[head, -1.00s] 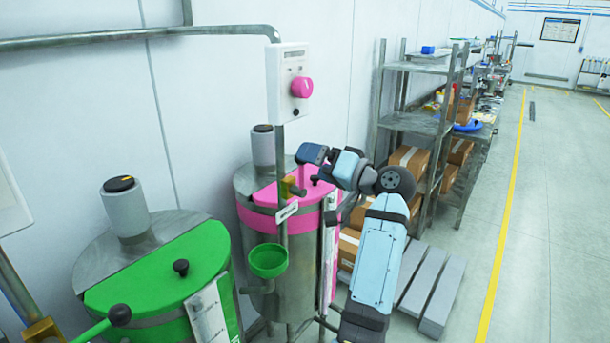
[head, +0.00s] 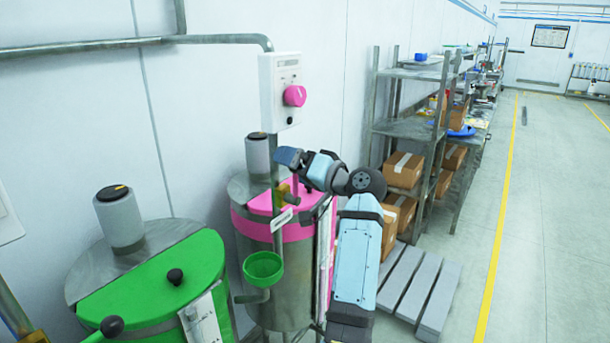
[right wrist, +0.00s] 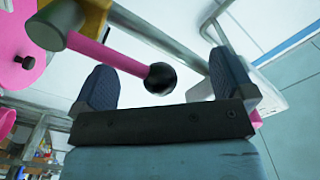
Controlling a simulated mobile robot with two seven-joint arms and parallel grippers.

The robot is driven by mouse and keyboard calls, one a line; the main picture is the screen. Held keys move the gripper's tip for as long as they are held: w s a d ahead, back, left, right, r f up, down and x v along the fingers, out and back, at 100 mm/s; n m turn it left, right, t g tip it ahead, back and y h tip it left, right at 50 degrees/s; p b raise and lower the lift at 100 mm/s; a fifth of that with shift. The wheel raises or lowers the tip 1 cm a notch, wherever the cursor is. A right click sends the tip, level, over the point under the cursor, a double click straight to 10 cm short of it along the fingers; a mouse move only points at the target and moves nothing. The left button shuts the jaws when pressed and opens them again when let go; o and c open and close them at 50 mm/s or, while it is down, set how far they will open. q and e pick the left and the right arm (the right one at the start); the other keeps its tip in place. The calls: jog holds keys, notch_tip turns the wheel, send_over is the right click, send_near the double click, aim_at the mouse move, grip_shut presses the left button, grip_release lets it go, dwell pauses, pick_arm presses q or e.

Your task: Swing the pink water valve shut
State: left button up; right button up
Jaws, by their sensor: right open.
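The pink water valve's handle (right wrist: 110,56) is a pink bar ending in a black ball knob (right wrist: 160,78) in the right wrist view. My right gripper (right wrist: 165,85) is open there, with the knob showing between its two dark fingers. I cannot tell whether either finger touches it. In the head view my right gripper (head: 290,157) is beside the upright pipe over the pink drum (head: 262,228). The brass valve body (head: 284,192) shows just below it, and the arm hides most of the handle. My left gripper is not in view.
A green drum (head: 150,270) with a black-knobbed green lever (head: 106,331) stands at the lower left. A green funnel (head: 263,266) is on the pipe below the valve. A white control box with a pink knob (head: 294,96) hangs above. Shelves (head: 409,128) stand behind my arm.

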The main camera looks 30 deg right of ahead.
jog(key=shift+d+f, duration=0.1)
jog(key=shift+w+d+f, duration=0.1)
jog(key=shift+d+f, duration=0.2)
jog(key=w+d+f+b, duration=0.3)
jog(key=d+f+b, duration=0.1)
jog(key=d, duration=0.3)
jog(key=shift+f, duration=0.5)
dwell(0.9)
jog(key=shift+w+d+f+b, duration=0.1)
jog(key=shift+d+f+b, duration=0.1)
jog(key=shift+f+b, duration=0.3)
jog(key=shift+d+f+b, duration=0.15)
jog(key=shift+f+b, duration=0.15)
jog(key=shift+f, duration=0.25)
notch_tip(320, 180, down, 2)
jog(key=shift+f+b, duration=0.25)
jog(key=shift+b, duration=0.55)
jog(key=shift+r, duration=0.1)
